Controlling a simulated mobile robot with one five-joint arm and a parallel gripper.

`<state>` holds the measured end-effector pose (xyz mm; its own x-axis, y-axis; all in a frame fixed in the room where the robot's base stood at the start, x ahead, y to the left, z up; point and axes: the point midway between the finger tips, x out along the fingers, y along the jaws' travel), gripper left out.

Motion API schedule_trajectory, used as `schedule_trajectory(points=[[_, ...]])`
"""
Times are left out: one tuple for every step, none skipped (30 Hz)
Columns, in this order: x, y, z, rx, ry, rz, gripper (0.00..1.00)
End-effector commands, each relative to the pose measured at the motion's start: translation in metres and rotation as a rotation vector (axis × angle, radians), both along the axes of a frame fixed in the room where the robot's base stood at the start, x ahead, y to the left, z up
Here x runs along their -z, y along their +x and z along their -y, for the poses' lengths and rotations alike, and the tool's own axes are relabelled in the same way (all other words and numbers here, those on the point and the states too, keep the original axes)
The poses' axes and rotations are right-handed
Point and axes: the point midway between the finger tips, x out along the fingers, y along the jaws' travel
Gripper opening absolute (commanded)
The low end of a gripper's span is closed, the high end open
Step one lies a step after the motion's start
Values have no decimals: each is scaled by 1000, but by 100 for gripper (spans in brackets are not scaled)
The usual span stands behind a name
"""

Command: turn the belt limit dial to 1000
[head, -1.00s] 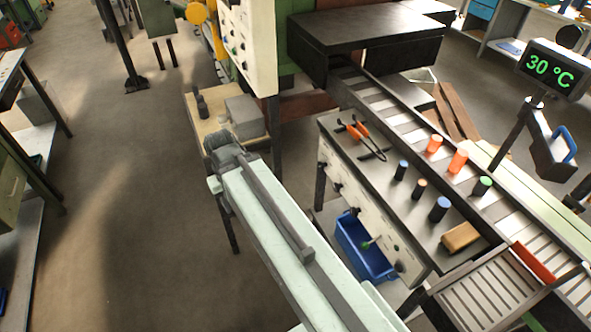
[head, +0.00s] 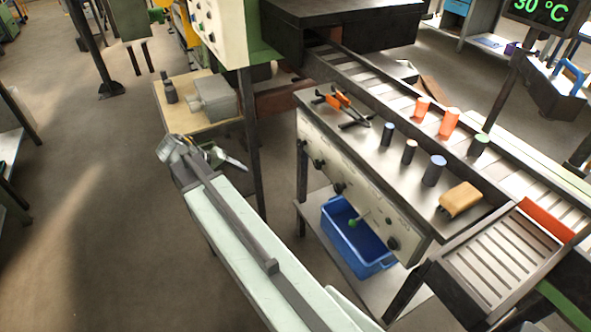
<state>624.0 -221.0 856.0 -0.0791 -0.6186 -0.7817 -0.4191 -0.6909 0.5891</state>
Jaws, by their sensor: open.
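The slanted white front panel (head: 350,190) of the steel bench carries several black knobs, including an upper-left one (head: 318,163), a middle one (head: 340,188) and a lower-right one (head: 392,243). A green-tipped lever (head: 355,221) sticks out between them. The labels are too small to read, so I cannot tell which knob is the belt limit dial or its setting. My gripper (head: 228,160) is open and empty at the far end of my arm, left of the panel and apart from it.
A blue bin (head: 350,262) stands on the shelf under the panel. Orange-handled tongs (head: 340,100) and several cylinders lie or stand on the bench top. A dark post (head: 252,140) stands between my gripper and the bench.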

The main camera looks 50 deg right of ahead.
Motion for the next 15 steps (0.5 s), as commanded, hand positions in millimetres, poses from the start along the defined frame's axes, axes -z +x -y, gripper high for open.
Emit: schedule_trajectory(points=[[42, 8, 31, 55, -94, 16, 59], [48, 10, 49, 88, -156, 28, 59], [54, 12, 72, 132, -241, 46, 59], [58, 13, 88, 161, -304, 60, 59], [62, 14, 104, 190, -369, 74, 59], [65, 16, 124, 225, -453, 94, 59], [67, 16, 137, 249, -515, 108, 59], [68, 17, 150, 270, -572, 122, 59], [67, 17, 164, 294, -646, 141, 59], [67, 18, 173, 308, -696, 153, 59], [66, 18, 181, 321, -743, 165, 59], [64, 18, 190, 335, -798, 181, 59], [62, 18, 195, 343, -834, 191, 59], [60, 18, 200, 350, -865, 198, 59], [57, 18, 204, 356, -899, 207, 59]])
